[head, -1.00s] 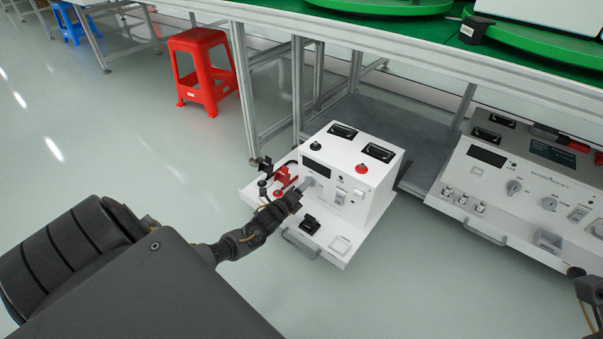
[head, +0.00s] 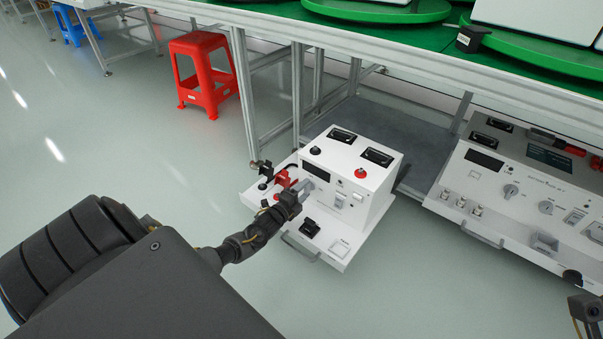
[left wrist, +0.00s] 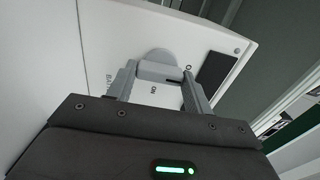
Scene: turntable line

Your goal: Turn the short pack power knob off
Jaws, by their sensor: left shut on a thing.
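The white short pack tester (head: 368,205) stands on the floor level under the bench, with a dark display on its sloped front. My left gripper (head: 303,188) is at that front panel, shut on the grey power knob (left wrist: 158,72). In the left wrist view the gripper's two grey fingers (left wrist: 160,85) sit on either side of the knob's bar. Which mark the knob points at is unclear. Part of my right arm shows at the lower right edge; its jaws cannot be made out.
Red clamps (head: 284,180) and black posts stand left of the knob on the tester's shelf. A black switch (head: 310,227) and a front handle (head: 300,247) are below. A wider second tester (head: 520,190) stands to the right. The bench's metal frame (head: 300,90) rises behind.

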